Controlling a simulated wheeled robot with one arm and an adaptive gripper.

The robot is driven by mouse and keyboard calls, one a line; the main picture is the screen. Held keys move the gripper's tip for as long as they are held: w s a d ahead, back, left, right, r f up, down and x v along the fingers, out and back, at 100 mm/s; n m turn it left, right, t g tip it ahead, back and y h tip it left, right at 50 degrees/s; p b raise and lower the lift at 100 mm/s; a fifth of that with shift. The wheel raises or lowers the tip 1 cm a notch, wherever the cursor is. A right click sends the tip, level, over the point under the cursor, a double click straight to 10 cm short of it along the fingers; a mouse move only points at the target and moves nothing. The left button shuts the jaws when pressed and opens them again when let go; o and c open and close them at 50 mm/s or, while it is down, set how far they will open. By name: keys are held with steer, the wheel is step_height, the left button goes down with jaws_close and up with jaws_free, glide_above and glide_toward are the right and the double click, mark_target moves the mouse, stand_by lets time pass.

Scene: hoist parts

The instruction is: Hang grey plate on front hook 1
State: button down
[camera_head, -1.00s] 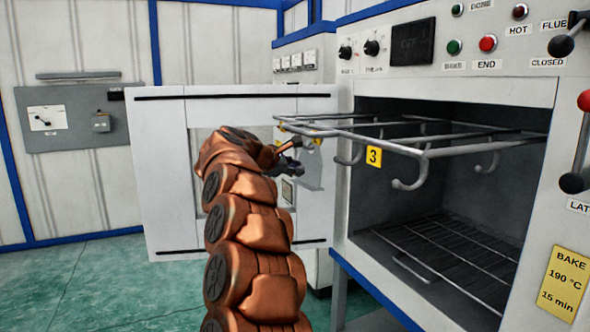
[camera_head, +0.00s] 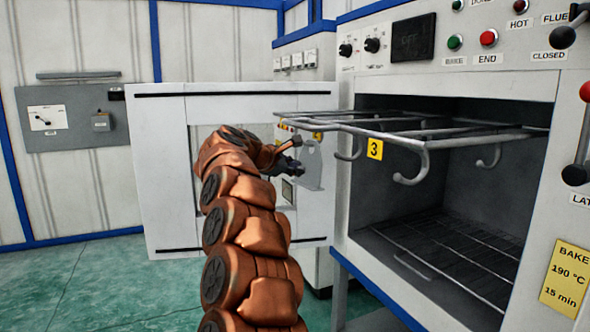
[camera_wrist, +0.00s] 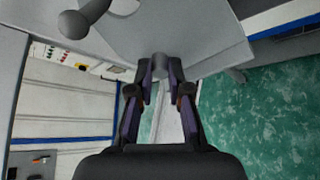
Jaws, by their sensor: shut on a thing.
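The grey plate (camera_head: 312,172) is held upright at the left of the oven mouth in the head view, partly hidden behind my gripper. A grey rod with a rounded end (camera_wrist: 75,24) shows left of the plate. Near the plate in the head view is a yellow tag (camera_head: 318,136); its number is not readable. Hook 1 cannot be made out clearly.
A hook rack (camera_head: 470,135) juts from the open oven (camera_head: 455,85). A front hook (camera_head: 412,180) beside the tag 3 (camera_head: 375,149) is empty, as are other visible hooks. A wire shelf (camera_head: 440,255) lies below. The open white door (camera_head: 165,170) stands behind my arm.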

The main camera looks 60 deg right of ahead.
steer(key=shift+r, duration=0.15)
steer(key=c, duration=1)
jaws_free()
steer(key=v, duration=1.2)
